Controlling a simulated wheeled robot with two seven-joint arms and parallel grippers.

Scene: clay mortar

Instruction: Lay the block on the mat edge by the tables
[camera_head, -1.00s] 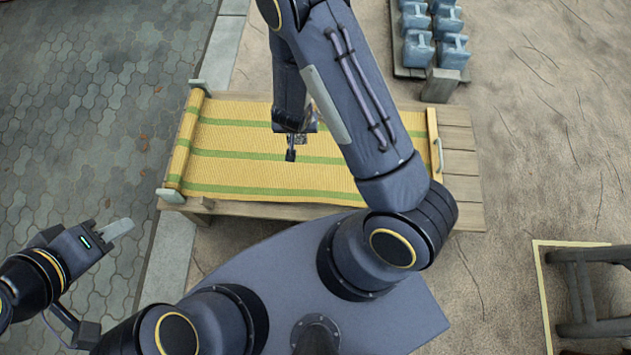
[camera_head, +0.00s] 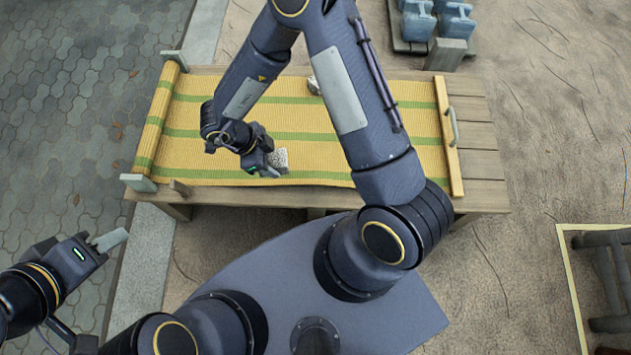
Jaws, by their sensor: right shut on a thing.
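The yellow mat with green stripes (camera_head: 215,110) lies on a low wooden table (camera_head: 478,137), rolled at its left end. My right gripper (camera_head: 272,168) is over the mat's near part, left of the middle, shut on a small speckled grey block (camera_head: 280,157). Whether the block touches the mat is unclear. A second pale speckled piece (camera_head: 313,85) shows on the far part of the mat, partly hidden by my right arm. My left gripper (camera_head: 108,241) is away at the lower left, over the paving; its fingers overlap in view.
A wooden bar with a handle (camera_head: 448,135) lies along the mat's right edge. Blue-grey weights (camera_head: 418,20) sit on a rack at the back. A dark wooden stand (camera_head: 610,280) is at the lower right.

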